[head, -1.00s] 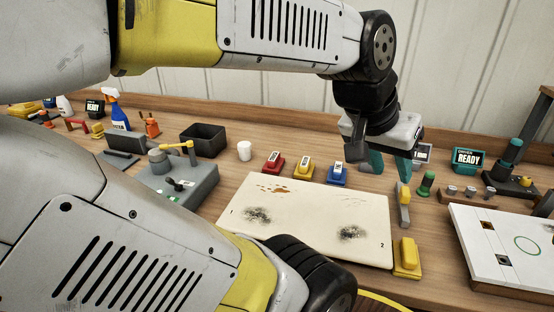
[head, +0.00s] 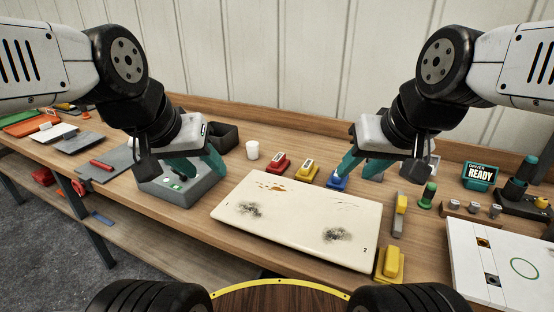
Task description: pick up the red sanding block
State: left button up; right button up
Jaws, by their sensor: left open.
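The red sanding block (head: 278,164) stands on the bench behind the white panel (head: 296,212), left of a yellow block (head: 307,173) and a blue block (head: 337,183). It is in plain view and no gripper touches it. My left gripper (head: 199,172) points down over a grey box, left of the red block and apart from it. Its teal fingers are spread with nothing between them. My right gripper (head: 360,173) is near the blue block, its fingers apart and no object visible between them. One fingertip overlaps the blue block's edge in the picture; I cannot tell whether they touch.
A white cup (head: 253,150) stands just left of the red block, with a black bin (head: 220,136) behind my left gripper. The grey box (head: 172,192) is below that gripper. A yellow block (head: 390,264) sits at the panel's right corner. A white board (head: 505,262) lies at right.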

aim_at(279, 164)
jog(key=i+j, duration=0.1)
jog(key=j, duration=0.25)
jog(key=i+j+u, duration=0.1)
jog(key=j, duration=0.25)
jog(key=i+j+u, duration=0.1)
jog(key=j, duration=0.25)
jog(key=i+j, duration=0.2)
jog(key=j+u, duration=0.05)
jog(key=j, duration=0.05)
